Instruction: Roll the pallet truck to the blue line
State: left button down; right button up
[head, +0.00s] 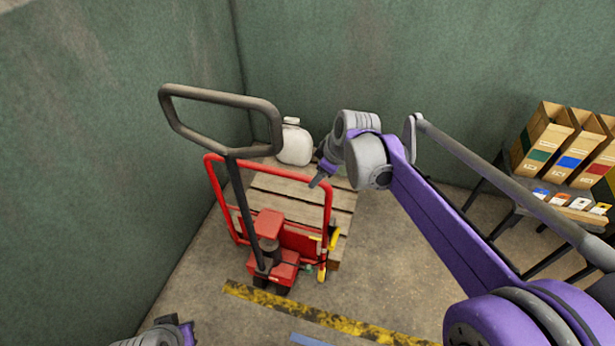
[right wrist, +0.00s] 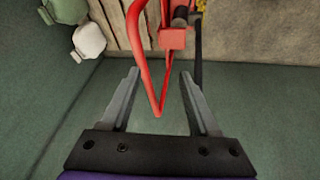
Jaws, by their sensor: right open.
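The red pallet truck (head: 272,262) stands at the left, with a dark loop handle (head: 222,97) raised on a shaft and a red tube frame (head: 328,215). Beyond the frame is a wooden pallet (head: 300,187). A short blue strip (head: 307,340) shows on the floor at the bottom edge. My right gripper (head: 318,178) is open by the frame's upper right corner. In the right wrist view, the red frame's corner (right wrist: 157,108) appears between the open fingers (right wrist: 160,75); contact is unclear. Only part of my left gripper (head: 184,330) shows; its fingers are hidden.
A yellow-and-black line (head: 320,316) crosses the floor between truck and blue strip. A white container (head: 295,145) is at the pallet's back. Green walls stand close left and behind. Floor right of the truck is clear.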

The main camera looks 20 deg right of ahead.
aim_at(305, 177)
jog(key=w+f+n, duration=0.1)
jog(key=w+f, duration=0.2)
jog(key=f, duration=0.1)
jog(key=w+f+b, duration=0.1)
jog(key=w+f, duration=0.3)
jog(key=w+f+n, duration=0.1)
jog(key=w+f, duration=0.2)
jog(key=f, duration=0.1)
jog(key=shift+w+a+f+n+y, duration=0.2)
jog(key=shift+w+a+n+y, duration=0.1)
jog(key=shift+a, duration=0.1)
grip_shut()
dwell(1.0)
